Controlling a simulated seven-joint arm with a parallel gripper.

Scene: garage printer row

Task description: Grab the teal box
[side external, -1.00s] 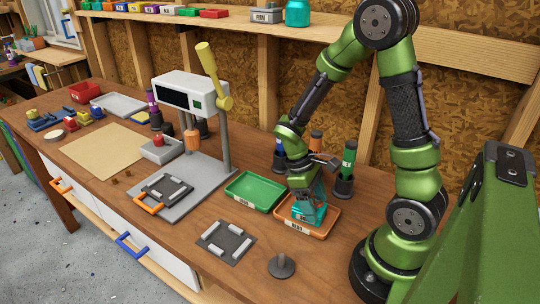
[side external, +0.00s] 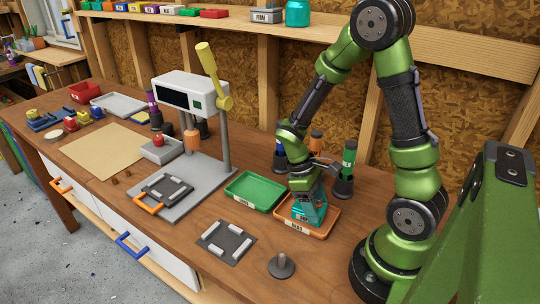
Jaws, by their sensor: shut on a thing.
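The teal box (side external: 309,212) is at the orange tray (side external: 322,234), in the right middle of the side external view. My gripper (side external: 307,200) points down from above and is shut on the teal box. The wrist hides the upper part of the box. I cannot tell whether the box touches the tray floor or is slightly above it.
A green tray (side external: 256,190) sits just left of the orange tray. Dark holders with colored bottles, one green (side external: 347,160), stand close behind. A grey press (side external: 190,95) stands further left. A dark plate with light blocks (side external: 226,242) and a round peg (side external: 281,266) lie in front.

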